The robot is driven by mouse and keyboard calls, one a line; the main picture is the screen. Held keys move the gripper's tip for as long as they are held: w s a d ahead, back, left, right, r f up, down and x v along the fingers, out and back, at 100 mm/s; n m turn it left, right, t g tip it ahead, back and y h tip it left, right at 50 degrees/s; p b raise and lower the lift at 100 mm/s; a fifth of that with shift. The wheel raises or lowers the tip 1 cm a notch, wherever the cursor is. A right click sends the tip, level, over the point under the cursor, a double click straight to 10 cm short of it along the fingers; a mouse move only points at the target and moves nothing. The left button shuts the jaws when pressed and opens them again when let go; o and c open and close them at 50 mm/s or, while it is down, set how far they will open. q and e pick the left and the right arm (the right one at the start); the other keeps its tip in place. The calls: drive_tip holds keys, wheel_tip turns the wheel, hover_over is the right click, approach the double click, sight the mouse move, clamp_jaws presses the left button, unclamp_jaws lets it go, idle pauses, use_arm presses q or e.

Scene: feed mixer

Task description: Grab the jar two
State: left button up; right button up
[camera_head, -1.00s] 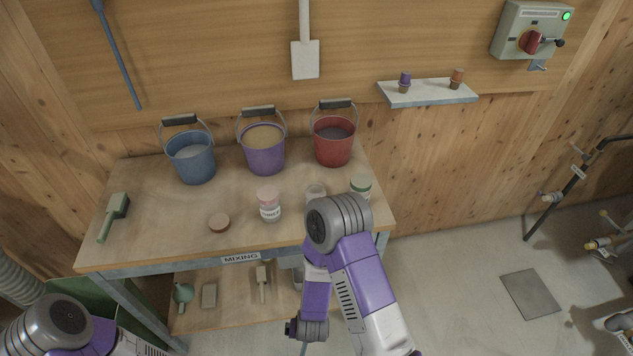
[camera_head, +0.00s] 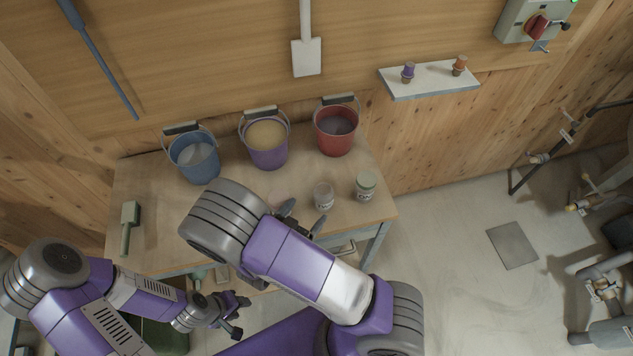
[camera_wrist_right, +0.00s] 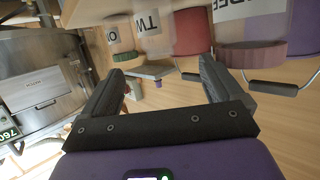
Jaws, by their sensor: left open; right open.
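Jar two (camera_head: 323,196), clear glass with no coloured lid visible, stands upright near the table's right front. It also shows upside down in the right wrist view (camera_wrist_right: 153,32), labelled "TW", ahead of the finger gap. My right gripper (camera_head: 302,217) is open and empty, just left of and in front of jar two, apart from it; its fingers also show in the wrist view (camera_wrist_right: 161,66). My left gripper (camera_head: 238,316) is open and empty, low in front of the table.
A green-lidded jar (camera_head: 366,186) stands close right of jar two. A pink-lidded jar (camera_wrist_right: 252,50) is on its other side, mostly hidden by my right arm in the head view. Blue (camera_head: 193,158), purple (camera_head: 266,146) and red (camera_head: 335,132) buckets line the back. A green scoop-like tool (camera_head: 130,218) lies left.

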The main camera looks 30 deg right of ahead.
sight(324, 191)
drive_tip(key=x, duration=0.4)
drive_tip(key=shift+s+d+f, duration=0.15)
drive_tip(key=shift+s+d, duration=0.05)
drive_tip(key=shift+d, duration=0.2)
drive_tip(key=x, duration=0.6)
drive_tip(key=shift+w+f, duration=0.1)
drive_tip(key=shift+w, duration=0.2)
drive_tip(key=c, duration=1)
